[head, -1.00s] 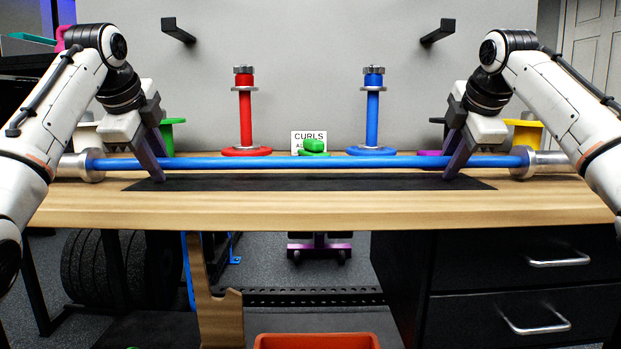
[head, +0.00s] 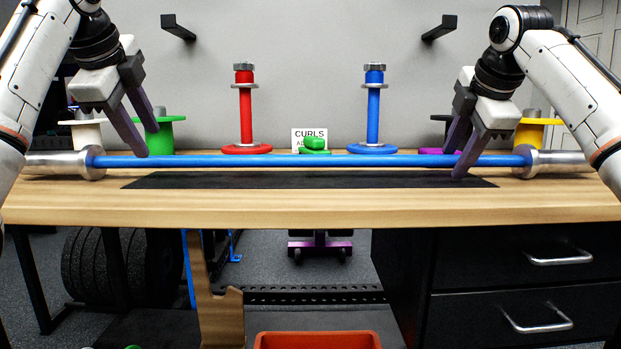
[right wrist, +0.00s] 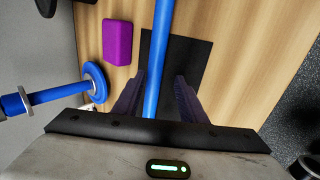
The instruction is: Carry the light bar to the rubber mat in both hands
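The light bar, a blue rod with silver ends (head: 310,161), lies level across the bench. The black rubber mat (head: 310,181) lies flat on the bench, just in front of the bar in the head view. In the right wrist view the bar (right wrist: 157,60) passes over part of the mat (right wrist: 187,60). My left gripper (head: 147,143) is open, its fingertips at or just above the bar's left part. My right gripper (head: 461,162) is open near the bar's right part. The right wrist view shows its fingers (right wrist: 157,92) on either side of the bar, with gaps.
Behind the bar stand a red post (head: 246,110), a blue post (head: 373,110), green (head: 160,138) and yellow (head: 530,134) spools, and a CURLS sign (head: 309,136). A purple block (right wrist: 117,41) lies near the right gripper. The bench front (head: 310,205) is clear.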

